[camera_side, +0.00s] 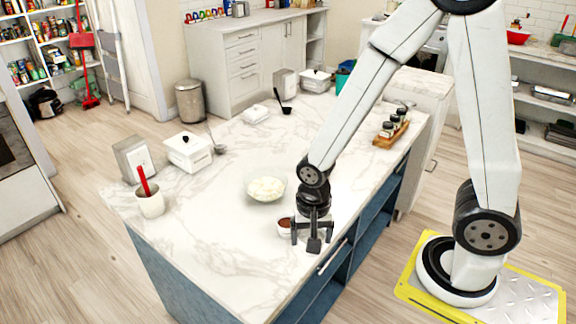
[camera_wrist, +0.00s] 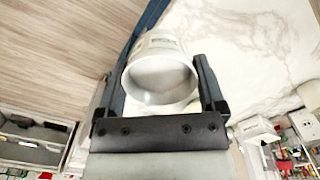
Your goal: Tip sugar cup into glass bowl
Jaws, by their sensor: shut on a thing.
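The glass bowl (camera_side: 266,186) stands on the marble counter, with a white, grainy-looking heap in it. My gripper (camera_side: 313,234) is at the counter's near edge, in front and to the right of the bowl and apart from it. In the wrist view my gripper (camera_wrist: 164,84) has a finger on each side of a pale grey-white cup (camera_wrist: 158,50) and is shut on it. The cup's round end faces the wrist camera; its contents cannot be made out. In the side view the gripper mostly hides the cup.
A small white dish with reddish-brown contents (camera_side: 285,227) is close left of my gripper. A white crock with a red handle (camera_side: 150,200), a lidded white box (camera_side: 188,150) and a wooden tray of jars (camera_side: 391,133) stand farther off.

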